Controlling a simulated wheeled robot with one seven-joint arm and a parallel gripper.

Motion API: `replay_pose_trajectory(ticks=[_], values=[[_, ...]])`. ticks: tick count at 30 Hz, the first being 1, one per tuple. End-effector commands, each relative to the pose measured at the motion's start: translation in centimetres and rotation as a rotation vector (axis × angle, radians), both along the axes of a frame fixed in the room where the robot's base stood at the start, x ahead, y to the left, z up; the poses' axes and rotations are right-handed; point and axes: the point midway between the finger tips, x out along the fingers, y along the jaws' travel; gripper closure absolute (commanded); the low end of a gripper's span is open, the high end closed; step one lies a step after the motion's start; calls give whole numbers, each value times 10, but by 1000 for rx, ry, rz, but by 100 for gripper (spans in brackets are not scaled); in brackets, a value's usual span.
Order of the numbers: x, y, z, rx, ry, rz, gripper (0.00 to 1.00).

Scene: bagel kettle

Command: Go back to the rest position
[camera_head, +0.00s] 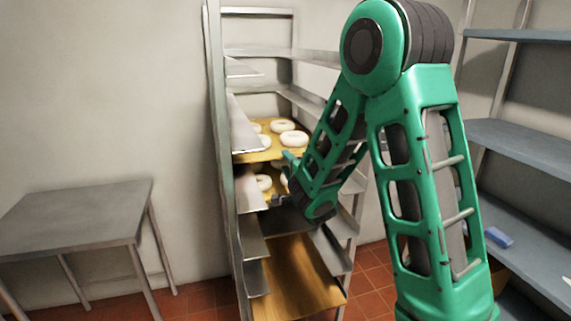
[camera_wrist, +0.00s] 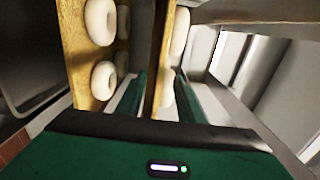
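My gripper (camera_head: 283,182) is at the front of the metal rack, beside the trays of bagels. In the wrist view its two green fingers (camera_wrist: 163,98) stand apart, so it is open. A wooden board (camera_wrist: 163,60) with pale bagels shows beyond and between the fingers; I cannot tell whether they touch it. An upper wooden board (camera_head: 245,157) carries several pale bagels (camera_head: 294,138). A lower board (camera_head: 280,200) with bagels (camera_head: 263,182) is partly hidden by my gripper and arm.
The rack (camera_head: 222,160) has thin metal side ledges around the boards. A bare wooden board (camera_head: 295,280) sits low in it. A grey metal table (camera_head: 80,215) stands at left. Blue-grey shelves (camera_head: 525,145) stand at right, with a small blue object (camera_head: 498,237). Red floor tiles show between.

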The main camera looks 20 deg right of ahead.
Motion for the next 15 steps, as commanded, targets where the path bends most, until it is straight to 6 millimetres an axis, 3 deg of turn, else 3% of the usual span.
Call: replay_pose_trajectory(ticks=[6, 15], values=[[-11, 1, 1, -1, 0, 1, 66], [-12, 0, 1, 0, -1, 0, 66]])
